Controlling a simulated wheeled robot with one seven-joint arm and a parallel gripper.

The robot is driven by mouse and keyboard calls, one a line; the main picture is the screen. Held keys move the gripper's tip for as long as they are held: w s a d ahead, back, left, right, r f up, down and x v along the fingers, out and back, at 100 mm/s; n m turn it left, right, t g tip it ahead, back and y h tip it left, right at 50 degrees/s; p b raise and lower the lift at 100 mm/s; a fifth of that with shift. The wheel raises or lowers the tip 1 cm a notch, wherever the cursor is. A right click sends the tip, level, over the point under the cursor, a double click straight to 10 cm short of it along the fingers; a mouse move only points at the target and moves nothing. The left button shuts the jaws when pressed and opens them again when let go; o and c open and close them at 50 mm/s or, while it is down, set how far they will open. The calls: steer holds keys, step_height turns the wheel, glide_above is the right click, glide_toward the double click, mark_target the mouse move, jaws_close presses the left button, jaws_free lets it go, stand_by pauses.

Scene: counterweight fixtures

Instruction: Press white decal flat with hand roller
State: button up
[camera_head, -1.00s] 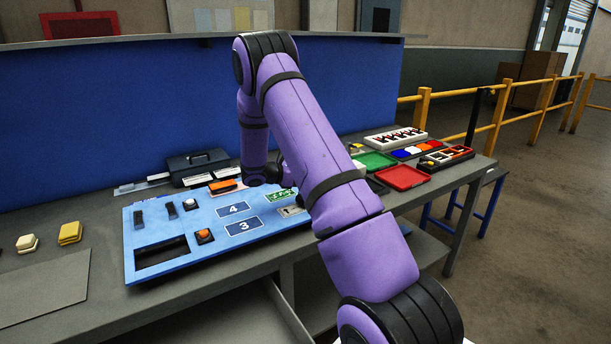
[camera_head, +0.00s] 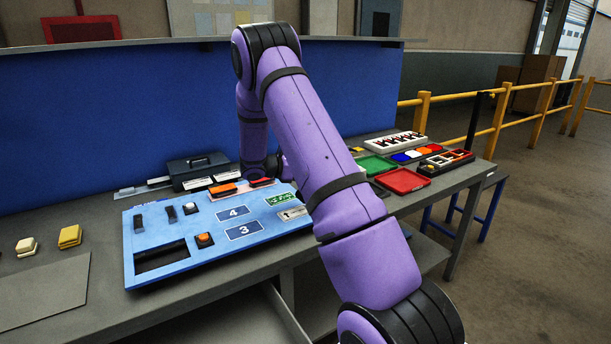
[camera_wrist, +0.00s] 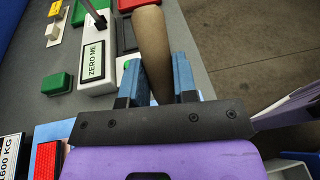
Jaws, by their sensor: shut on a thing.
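My gripper (camera_wrist: 157,92) shows in the wrist view with its two blue fingers shut around a brown, rounded handle, which I take to be the hand roller (camera_wrist: 152,45). The handle points away from the palm; no roller drum can be made out. In the head view my purple arm hides the gripper and what it holds. A white decal (camera_head: 292,213) with a dark mark lies at the right end of the light blue panel (camera_head: 150,215), below a green decal (camera_head: 280,200). I cannot tell whether it lies fully flat.
The wrist view shows a white "ZERO ME" device (camera_wrist: 98,70), a green block (camera_wrist: 57,83) and a red pad (camera_wrist: 47,158). Red (camera_head: 402,180) and green trays (camera_head: 375,165) stand right of my arm. A dark toolbox (camera_head: 197,168) stands behind the panel.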

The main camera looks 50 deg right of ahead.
steer(key=shift+r, duration=1.75)
